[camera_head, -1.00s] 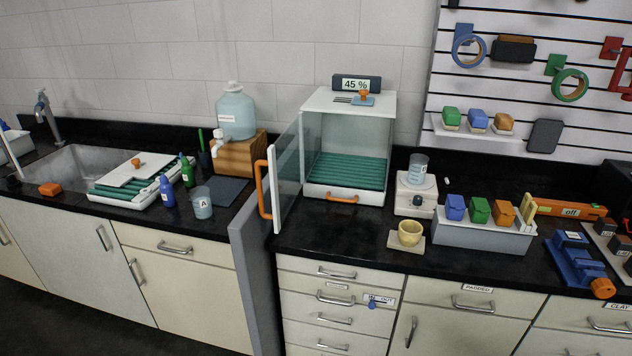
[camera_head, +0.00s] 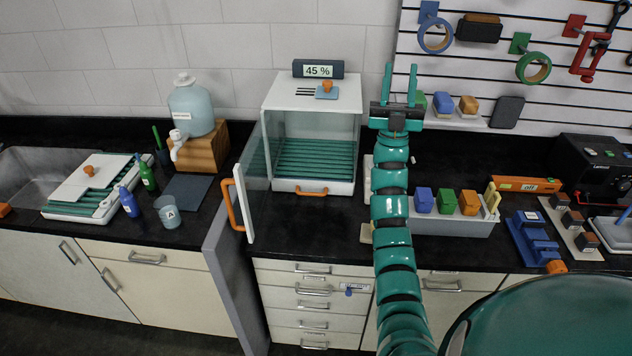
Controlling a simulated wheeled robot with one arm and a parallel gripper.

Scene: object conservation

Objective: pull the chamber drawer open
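The chamber (camera_head: 312,92) is a white box with clear walls on the black counter, with a "45 %" display on top. Its glass door (camera_head: 243,190) with an orange handle stands swung open to the left. The chamber drawer (camera_head: 285,186) is the low white front at its base, with a small orange handle (camera_head: 312,191); it looks shut. Green slats (camera_head: 310,157) show inside above it. My gripper (camera_head: 401,92) is raised to the right of the chamber, fingers pointing up, apart and empty. It does not touch the chamber.
A grey bin (camera_head: 450,228) with coloured blocks stands right of my arm. My arm hides the beaker stand and yellow cup. A jug on a wooden block (camera_head: 198,150) is left of the door. The counter before the drawer (camera_head: 305,225) is clear.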

